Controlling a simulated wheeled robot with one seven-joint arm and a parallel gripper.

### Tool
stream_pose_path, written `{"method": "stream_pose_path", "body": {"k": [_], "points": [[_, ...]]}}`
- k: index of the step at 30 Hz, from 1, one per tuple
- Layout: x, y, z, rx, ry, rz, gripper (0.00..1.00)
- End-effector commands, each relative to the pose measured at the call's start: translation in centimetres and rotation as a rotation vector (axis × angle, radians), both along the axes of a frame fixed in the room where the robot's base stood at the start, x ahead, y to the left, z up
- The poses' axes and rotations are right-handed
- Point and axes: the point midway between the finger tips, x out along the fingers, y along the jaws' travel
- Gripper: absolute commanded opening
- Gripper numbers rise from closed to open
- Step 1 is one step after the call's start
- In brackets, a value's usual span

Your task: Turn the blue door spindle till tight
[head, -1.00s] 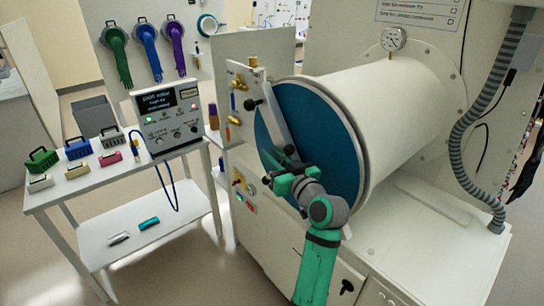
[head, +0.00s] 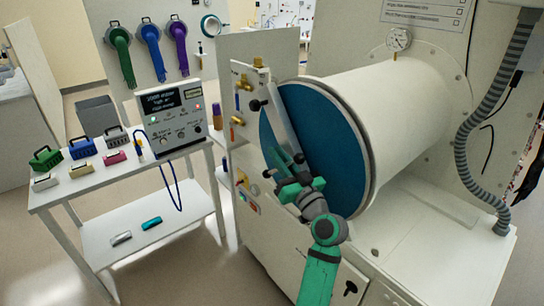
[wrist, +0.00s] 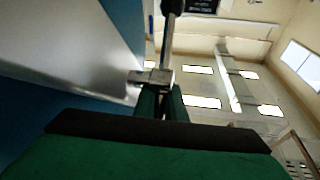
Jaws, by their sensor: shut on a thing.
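The blue round door (head: 335,165) closes the near end of the white cylindrical chamber (head: 405,105). A pale bar (head: 283,118) lies across its left part. The spindle sits on this bar; its dark handle ends (head: 298,158) show just above my gripper (head: 287,174). In the wrist view a metal hub with a crosspiece (wrist: 150,77) and an upright rod (wrist: 168,45) stands at my fingertips. My gripper (wrist: 163,102) is shut on the spindle handle there. The part between the fingers is mostly hidden. How tight the spindle is cannot be seen.
Brass fittings and a black knob (head: 256,104) sit on the panel left of the door. A white cart (head: 125,180) with a control box (head: 172,115) and small coloured cases stands left. A grey ribbed hose (head: 470,110) hangs at the right. Floor between cart and cabinet is narrow.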

Motion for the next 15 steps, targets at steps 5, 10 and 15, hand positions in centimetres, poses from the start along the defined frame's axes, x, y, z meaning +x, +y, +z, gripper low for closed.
{"method": "stream_pose_path", "body": {"k": [5,10,15], "points": [[-0.06,0.07,0.03,0.009,-0.008,0.001,0.00],[-0.07,0.03,0.02,0.009,-0.008,0.001,0.00],[-0.05,0.01,0.02,0.007,-0.007,0.001,0.18]]}}
